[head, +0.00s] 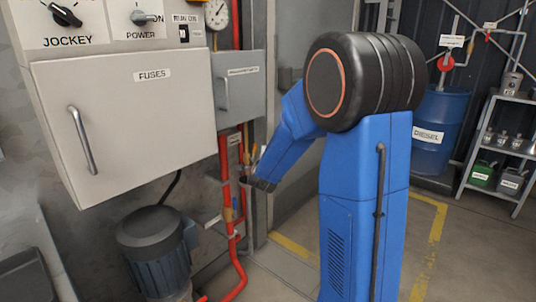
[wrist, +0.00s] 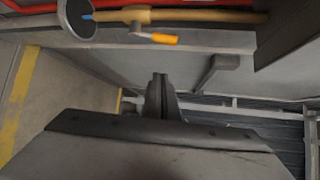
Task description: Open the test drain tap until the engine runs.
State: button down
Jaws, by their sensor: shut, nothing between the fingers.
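The test drain tap is on a brass pipe (wrist: 215,17) in the wrist view. Its orange lever (wrist: 158,38) lies roughly along the pipe. In the head view the brass pipe (head: 254,154) is small, and the lever's angle is unclear. My gripper (wrist: 160,79) is shut and empty, apart from the lever, which is above its fingertips in the wrist picture. In the head view my gripper (head: 258,184) is low beside the pipework. The engine is not identifiable.
Red pipes (head: 241,270) run down the wall. A fuses cabinet (head: 130,115) and a smaller grey box (head: 238,85) jut out above. A motor (head: 160,255) stands below. A diesel drum (head: 440,125) and shelf (head: 500,150) are at the back right. The right floor is clear.

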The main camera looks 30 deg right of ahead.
jog(key=v, duration=0.4)
jog(key=shift+s+a+r, duration=0.1)
jog(key=shift+s, duration=0.05)
dwell(0.4)
